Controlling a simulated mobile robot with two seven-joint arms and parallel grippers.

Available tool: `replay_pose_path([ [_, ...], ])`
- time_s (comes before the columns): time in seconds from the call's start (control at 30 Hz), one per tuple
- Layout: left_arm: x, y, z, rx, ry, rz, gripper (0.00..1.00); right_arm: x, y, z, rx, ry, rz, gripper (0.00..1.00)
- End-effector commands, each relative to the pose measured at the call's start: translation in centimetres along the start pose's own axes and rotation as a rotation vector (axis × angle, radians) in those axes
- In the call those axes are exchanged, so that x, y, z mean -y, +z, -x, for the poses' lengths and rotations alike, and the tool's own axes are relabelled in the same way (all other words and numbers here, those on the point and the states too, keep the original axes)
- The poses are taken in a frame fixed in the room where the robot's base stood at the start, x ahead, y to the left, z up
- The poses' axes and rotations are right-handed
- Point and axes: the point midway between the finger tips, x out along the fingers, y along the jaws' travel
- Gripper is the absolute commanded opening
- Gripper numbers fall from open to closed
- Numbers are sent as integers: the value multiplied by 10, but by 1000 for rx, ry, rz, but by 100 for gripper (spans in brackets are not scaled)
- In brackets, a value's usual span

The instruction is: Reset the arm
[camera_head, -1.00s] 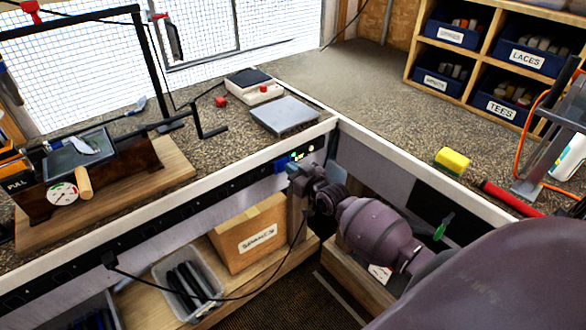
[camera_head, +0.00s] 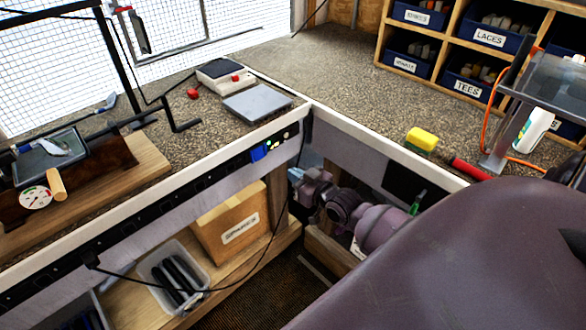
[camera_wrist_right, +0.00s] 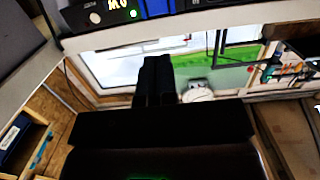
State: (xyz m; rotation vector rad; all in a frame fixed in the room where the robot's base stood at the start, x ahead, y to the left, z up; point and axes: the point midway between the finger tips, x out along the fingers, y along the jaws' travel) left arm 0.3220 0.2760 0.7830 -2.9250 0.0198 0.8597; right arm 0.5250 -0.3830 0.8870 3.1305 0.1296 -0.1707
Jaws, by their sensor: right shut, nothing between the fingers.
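My right arm comes in from the lower right. Its large purple-grey link (camera_head: 470,260) fills the lower right corner, and its forearm (camera_head: 378,228) reaches into the space below the counter's corner. My right gripper (camera_head: 296,177) is at the end of that arm, below the counter top and beside the front panel. It is small and partly in shadow there. In the right wrist view its dark fingers (camera_wrist_right: 155,80) are together with nothing between them. My left gripper is not in view.
The counter's white edge (camera_head: 365,135) runs close above my right forearm. A cardboard box (camera_head: 222,225) and a grey bin (camera_head: 150,270) stand on the low shelf to the left. A yellow block (camera_head: 422,138) and a red tool (camera_head: 470,168) lie on the counter above.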

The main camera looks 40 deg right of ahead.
Motion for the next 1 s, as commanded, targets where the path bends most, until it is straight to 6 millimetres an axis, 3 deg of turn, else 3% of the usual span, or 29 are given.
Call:
replay_pose_path([
  [0.53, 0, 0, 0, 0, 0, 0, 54, 1, 4, 0, 34, -2, 19, 0],
  [0.67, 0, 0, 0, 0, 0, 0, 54, 16, 3, 1, 70, -15, 80, 0],
  [0.77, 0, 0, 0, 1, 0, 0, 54, 35, 16, 15, 123, -18, 118, 0],
  [1.0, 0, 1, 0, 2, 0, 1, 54, 81, 62, 76, 274, 6, 154, 0],
])
